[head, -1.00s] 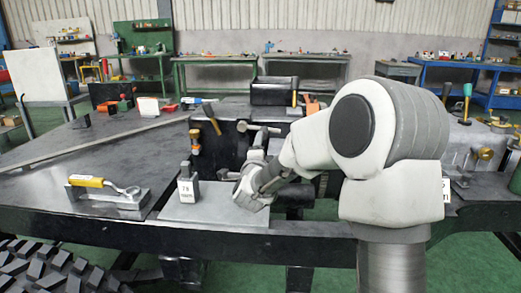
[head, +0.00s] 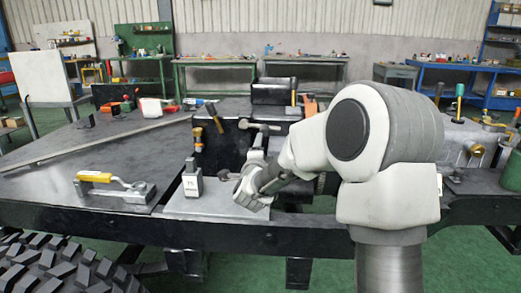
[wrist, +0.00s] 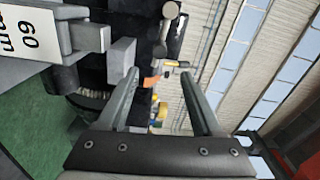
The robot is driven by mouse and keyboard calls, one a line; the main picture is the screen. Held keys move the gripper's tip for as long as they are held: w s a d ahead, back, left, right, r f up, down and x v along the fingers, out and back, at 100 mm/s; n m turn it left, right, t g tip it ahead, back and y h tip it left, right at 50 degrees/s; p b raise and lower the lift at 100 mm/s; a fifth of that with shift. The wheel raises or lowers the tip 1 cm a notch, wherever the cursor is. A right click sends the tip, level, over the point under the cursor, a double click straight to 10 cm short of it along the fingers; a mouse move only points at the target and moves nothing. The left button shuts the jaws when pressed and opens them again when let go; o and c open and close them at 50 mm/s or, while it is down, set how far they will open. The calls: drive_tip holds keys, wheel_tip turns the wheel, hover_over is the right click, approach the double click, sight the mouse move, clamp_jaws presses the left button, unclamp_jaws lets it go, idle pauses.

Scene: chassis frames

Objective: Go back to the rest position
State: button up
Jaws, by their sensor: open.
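My gripper (wrist: 159,80) is open in the wrist view, with two grey fingers apart and nothing held between them. In the head view my arm reaches left from the right side, and its wrist end (head: 254,190) hangs low over the right part of a flat grey plate (head: 205,209). The fingers are hard to make out there. A dark grey block with a white label reading 75 (head: 192,180) stands upright on the plate, left of my wrist and apart from it.
A yellow-handled tool on a grey base (head: 117,190) lies on the dark chassis deck at left. A block labelled 60 mm (wrist: 30,35) is close at the left in the wrist view. Hammers and a black box (head: 273,91) are behind. A tyre (head: 60,268) is at front left.

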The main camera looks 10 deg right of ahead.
drive_tip(key=s+a+r+n+g+y, duration=0.3)
drive_tip(key=s+a+n+y, duration=0.35)
drive_tip(key=s+n, duration=0.45)
drive_tip(key=s+d+f+n+g, duration=0.25)
drive_tip(key=s+n+g, duration=0.2)
drive_tip(key=s, duration=1.15)
drive_tip(key=s+d+f+n+g, duration=0.1)
drive_tip(key=s+f+n+g, duration=0.3)
drive_tip(key=s, duration=1.1)
wheel_tip(320, 180, up, 29)
drive_tip(key=p, duration=2.8)
drive_tip(key=shift+w+r+n+h+p, duration=0.2)
drive_tip(key=shift+n+h+p, duration=0.1)
drive_tip(key=shift+n+h, duration=0.15)
